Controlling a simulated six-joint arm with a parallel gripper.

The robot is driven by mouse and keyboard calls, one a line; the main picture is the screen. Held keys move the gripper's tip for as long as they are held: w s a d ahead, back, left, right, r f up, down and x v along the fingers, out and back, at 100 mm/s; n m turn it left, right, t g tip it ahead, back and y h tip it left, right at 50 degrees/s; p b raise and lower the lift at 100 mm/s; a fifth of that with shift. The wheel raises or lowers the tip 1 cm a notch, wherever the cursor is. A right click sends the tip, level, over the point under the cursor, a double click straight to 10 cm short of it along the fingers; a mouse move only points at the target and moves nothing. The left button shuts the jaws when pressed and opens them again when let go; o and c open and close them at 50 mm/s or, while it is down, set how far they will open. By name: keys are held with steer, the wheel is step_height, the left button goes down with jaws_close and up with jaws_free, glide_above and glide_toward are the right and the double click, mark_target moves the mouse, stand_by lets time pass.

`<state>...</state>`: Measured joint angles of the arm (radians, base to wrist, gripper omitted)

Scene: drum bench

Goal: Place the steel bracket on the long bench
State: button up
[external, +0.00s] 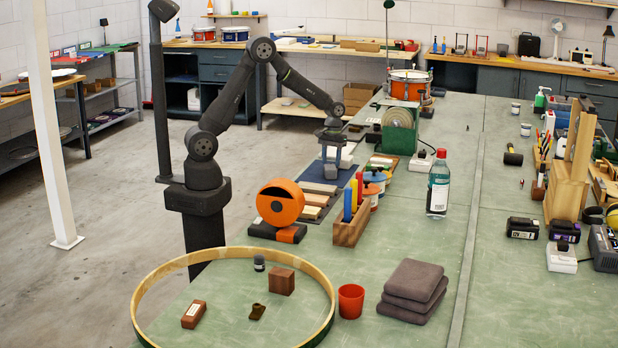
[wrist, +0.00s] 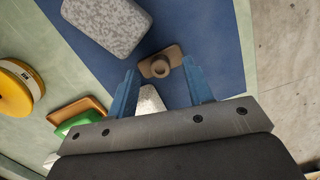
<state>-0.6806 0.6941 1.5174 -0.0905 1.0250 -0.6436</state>
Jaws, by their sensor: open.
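My gripper (external: 331,168) is open over the blue mat (external: 318,187) on the green-topped long bench (external: 405,235). In the wrist view its two blue fingers (wrist: 159,72) stand apart. A pale speckled wedge-shaped piece (wrist: 150,100) shows between the fingers, partly hidden by the gripper body. I cannot tell whether the fingers touch either piece.
A grey speckled block (wrist: 106,24) lies on the mat near the fingers. Wooden blocks (external: 314,199), an orange round case (external: 280,203) and a wooden rack (external: 351,226) stand nearby. A bottle (external: 438,187) stands to the right. Bare green benchtop lies in front of it.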

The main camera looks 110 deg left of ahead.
steer(key=shift+d+f, duration=0.1)
steer(key=shift+f, duration=0.45)
jaws_close()
steer(key=shift+r, duration=0.1)
step_height(320, 180, up, 4)
steer(key=shift+r, duration=0.15)
steer(key=w+d+r, duration=0.1)
steer(key=d+r, duration=0.5)
steer(key=d, duration=0.6)
steer(key=w+d+f+m+y, duration=0.1)
steer(key=w+d+m, duration=0.5)
steer(key=d+m, duration=0.3)
steer(key=w+d+f+m+g, duration=0.1)
steer(key=w+d+m, duration=0.6)
steer(key=d+m, duration=0.3)
steer(key=shift+w+d+y, duration=0.15)
steer(key=shift+d+y, duration=0.25)
steer(key=shift+d, duration=0.1)
